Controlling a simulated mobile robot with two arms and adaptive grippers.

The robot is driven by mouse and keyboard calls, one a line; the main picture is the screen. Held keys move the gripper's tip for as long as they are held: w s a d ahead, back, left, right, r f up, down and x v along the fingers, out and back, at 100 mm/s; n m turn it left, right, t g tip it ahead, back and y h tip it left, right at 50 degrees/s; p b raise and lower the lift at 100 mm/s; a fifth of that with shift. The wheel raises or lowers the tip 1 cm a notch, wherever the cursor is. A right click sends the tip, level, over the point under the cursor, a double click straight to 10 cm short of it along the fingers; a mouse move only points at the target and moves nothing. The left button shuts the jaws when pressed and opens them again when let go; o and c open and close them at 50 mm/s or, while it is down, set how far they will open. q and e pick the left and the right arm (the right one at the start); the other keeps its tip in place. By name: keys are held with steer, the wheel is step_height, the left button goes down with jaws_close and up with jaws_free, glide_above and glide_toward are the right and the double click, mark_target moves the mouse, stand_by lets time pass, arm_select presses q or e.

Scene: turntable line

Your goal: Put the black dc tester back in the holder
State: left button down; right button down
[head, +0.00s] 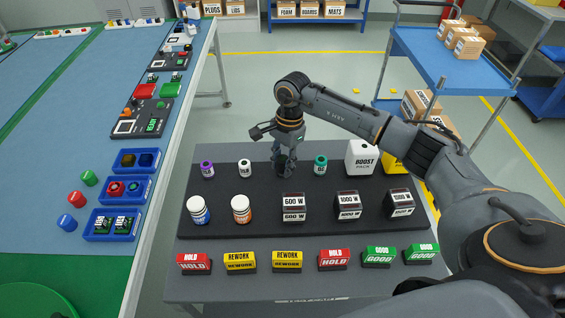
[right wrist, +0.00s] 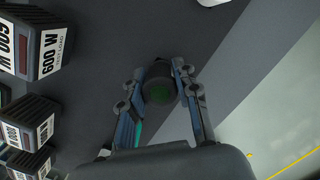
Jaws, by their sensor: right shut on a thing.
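My right gripper (head: 285,157) is shut on a small dark cylinder, the black dc tester (head: 283,170), over the back row of a black holder board (head: 325,222) on the grey table. In the right wrist view the gripper (right wrist: 160,78) has a finger on each side of the tester (right wrist: 160,88), whose round end has a dark green face. I cannot tell whether its base touches the board. Purple (head: 207,169), white (head: 245,168) and teal (head: 320,166) testers stand upright in the same row. My left gripper is not in view.
Two bottles (head: 199,210) and black 600 W (head: 293,207), 1000 W and 1200 W blocks stand in front. A white boost pack (head: 361,158) stands right of the teal tester. Several HOLD, REWORK and GOOD signs (head: 287,262) line the front. A blue-topped line (head: 110,190) is left.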

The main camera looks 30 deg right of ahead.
steer(key=shift+f, duration=0.3)
steer(key=c, duration=0.9)
jaws_free()
